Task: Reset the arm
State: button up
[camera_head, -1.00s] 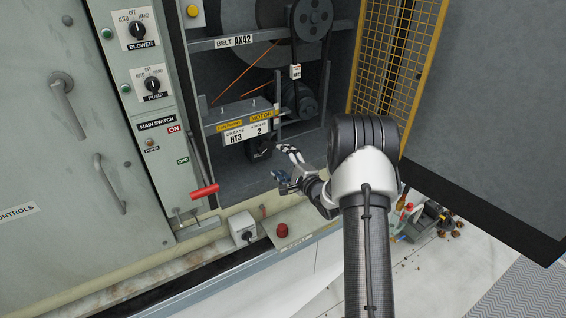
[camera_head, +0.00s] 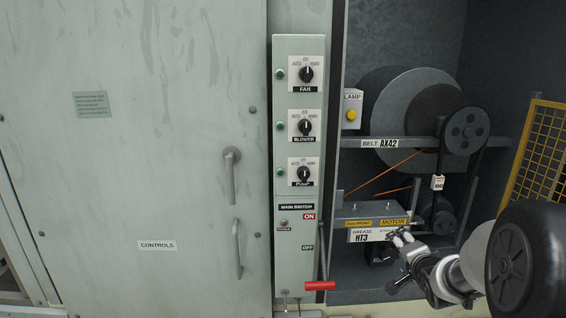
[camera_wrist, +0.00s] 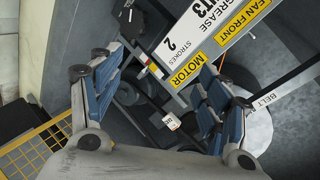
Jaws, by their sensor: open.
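My gripper (camera_head: 400,240) is at the lower right of the head view, in front of the motor bay's label plate. It covers part of the plate's right end. In the wrist view both blue-padded fingers (camera_wrist: 155,95) stand wide apart with nothing between them. The motor label (camera_wrist: 195,68) and the grease plate (camera_wrist: 212,22) show beyond them. My arm fills the lower right corner of the head view and hides part of the bay's floor.
The control panel (camera_head: 286,195) with several knobs stands left of the bay. Its red-handled lever (camera_head: 320,286) points down. The closed controls door (camera_head: 150,200) is at left. The yellow mesh guard (camera_head: 537,150) is at right. The belt (camera_head: 480,180) runs behind my gripper.

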jog(key=s+a+r+n+g, duration=0.2)
jog(key=s+a+n, duration=0.15)
jog(key=s, duration=0.45)
jog(key=s+a+r+n+g, duration=0.25)
jog(key=s+a, duration=0.25)
jog(key=s, duration=0.4)
jog(key=s+a+r+n+g, duration=0.1)
jog(key=s+a+r+n, duration=0.2)
jog(key=s, duration=0.5)
jog(key=s+a+f+n+g+y, duration=0.1)
jog(key=s+a+n, duration=0.1)
jog(key=s, duration=0.5)
jog(key=s+a+f+n+g+y, duration=0.1)
jog(key=s+a+f+n, duration=0.1)
jog(key=s, duration=0.5)
jog(key=a+n, duration=0.1)
jog(key=a, duration=0.1)
jog(key=shift+a, duration=0.35)
jog(key=shift+w+f+g, duration=0.1)
jog(key=shift+g, duration=0.15)
